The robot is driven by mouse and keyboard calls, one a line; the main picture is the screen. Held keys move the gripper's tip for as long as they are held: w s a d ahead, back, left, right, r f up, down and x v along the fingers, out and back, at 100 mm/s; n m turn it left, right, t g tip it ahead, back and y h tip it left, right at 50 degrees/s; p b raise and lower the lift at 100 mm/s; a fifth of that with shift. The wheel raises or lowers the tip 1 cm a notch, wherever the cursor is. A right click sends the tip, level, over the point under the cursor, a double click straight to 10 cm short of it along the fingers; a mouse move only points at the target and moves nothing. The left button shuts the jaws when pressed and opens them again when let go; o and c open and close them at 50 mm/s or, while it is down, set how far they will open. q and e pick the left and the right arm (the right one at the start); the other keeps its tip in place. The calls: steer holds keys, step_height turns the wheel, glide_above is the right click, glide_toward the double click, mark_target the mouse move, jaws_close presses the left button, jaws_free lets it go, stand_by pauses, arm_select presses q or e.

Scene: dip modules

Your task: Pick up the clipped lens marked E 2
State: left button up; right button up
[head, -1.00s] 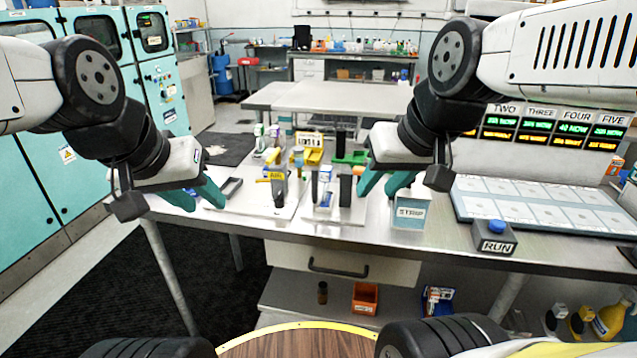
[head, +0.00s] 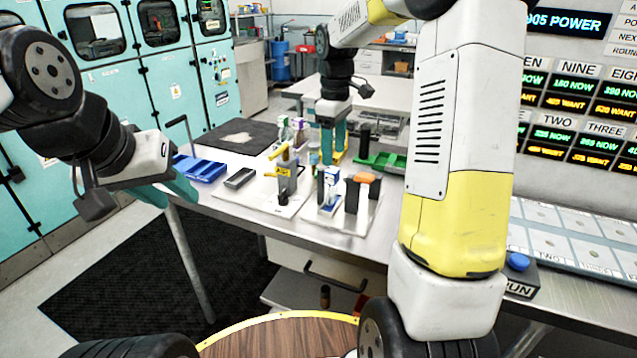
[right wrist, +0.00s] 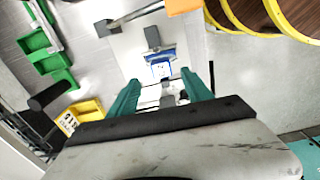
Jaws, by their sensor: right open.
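No mark E 2 is legible in any view, so I cannot tell which piece is the clipped lens. A blue and white clipped piece (head: 331,188) stands upright on the right white board (head: 318,218). A similar blue and white piece (right wrist: 160,62) shows just beyond the fingertips in the right wrist view. My left gripper (head: 170,194) is open and empty by the table's left edge.
Dark upright blocks, one under an orange piece (head: 365,178), stand on the right board. A grey post with a yellow tag (head: 284,172) stands on the left board. A blue tray (head: 200,168), green tray (head: 385,161) and yellow numbered stand (right wrist: 77,116) are nearby.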

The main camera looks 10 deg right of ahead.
mark_target(332, 170)
step_height(332, 170, down, 7)
steer(key=shift+a, duration=0.1)
jaws_close()
stand_by(0.4)
